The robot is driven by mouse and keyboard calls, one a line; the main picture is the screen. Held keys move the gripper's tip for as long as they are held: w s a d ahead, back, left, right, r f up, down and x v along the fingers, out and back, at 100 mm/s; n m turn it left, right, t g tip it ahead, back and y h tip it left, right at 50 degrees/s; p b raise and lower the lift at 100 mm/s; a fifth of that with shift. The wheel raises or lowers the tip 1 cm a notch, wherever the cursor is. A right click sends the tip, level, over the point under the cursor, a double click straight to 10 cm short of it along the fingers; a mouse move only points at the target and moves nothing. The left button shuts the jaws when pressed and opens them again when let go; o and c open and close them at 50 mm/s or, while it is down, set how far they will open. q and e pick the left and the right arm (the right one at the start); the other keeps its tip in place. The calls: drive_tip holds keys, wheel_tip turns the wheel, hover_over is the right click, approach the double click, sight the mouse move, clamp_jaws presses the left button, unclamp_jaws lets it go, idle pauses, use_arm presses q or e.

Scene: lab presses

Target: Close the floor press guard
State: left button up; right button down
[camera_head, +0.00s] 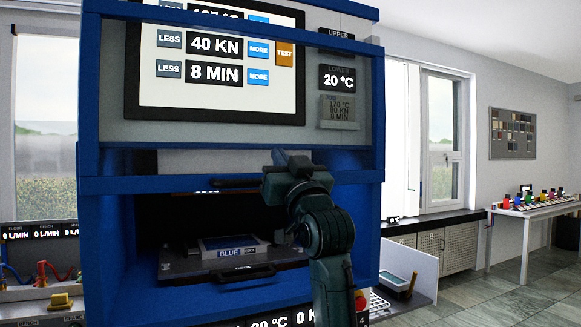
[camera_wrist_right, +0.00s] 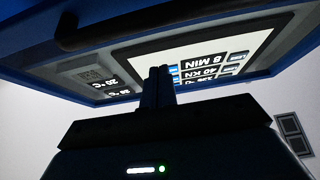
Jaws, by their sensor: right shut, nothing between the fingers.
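The floor press (camera_head: 110,240) is a large blue machine filling the middle of the head view. Its guard (camera_head: 130,186) looks like a blue frame, raised in front of the screen panel, with the chamber below it open. A dark handle bar (camera_head: 235,183) runs along the guard's lower edge, and a dark bar also shows in the wrist view (camera_wrist_right: 150,20). My right gripper (camera_head: 272,172) is shut and empty, at the right end of that bar; contact cannot be told. Its closed fingers show in the wrist view (camera_wrist_right: 160,75). My left gripper is out of view.
Inside the chamber, a dark tray (camera_head: 180,265) with a front handle carries a block labelled BLUE (camera_head: 228,246). The touch screen (camera_head: 215,95) is above. A bench with tubing (camera_head: 45,295) stands left. A white table (camera_head: 540,208) stands far right, with clear floor before it.

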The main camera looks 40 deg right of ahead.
drive_tip(key=shift+w+d+f, duration=0.1)
drive_tip(key=shift+w+f, duration=0.3)
drive_tip(key=shift+f, duration=0.45)
drive_tip(key=shift+w+d+f, duration=0.1)
drive_tip(key=shift+w+f, duration=0.25)
drive_tip(key=shift+f, duration=0.5)
use_arm(q)
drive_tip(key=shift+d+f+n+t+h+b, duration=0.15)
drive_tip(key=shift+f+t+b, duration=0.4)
drive_tip(key=shift+b, duration=1.9)
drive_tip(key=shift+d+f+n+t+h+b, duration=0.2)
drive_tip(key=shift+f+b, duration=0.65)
drive_tip(key=shift+b, duration=1.55)
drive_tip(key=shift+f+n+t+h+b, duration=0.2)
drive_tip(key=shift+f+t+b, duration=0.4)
drive_tip(key=shift+b, duration=1.85)
use_arm(e)
wheel_tip(320, 180, down, 27)
drive_tip(key=shift+w, duration=0.1)
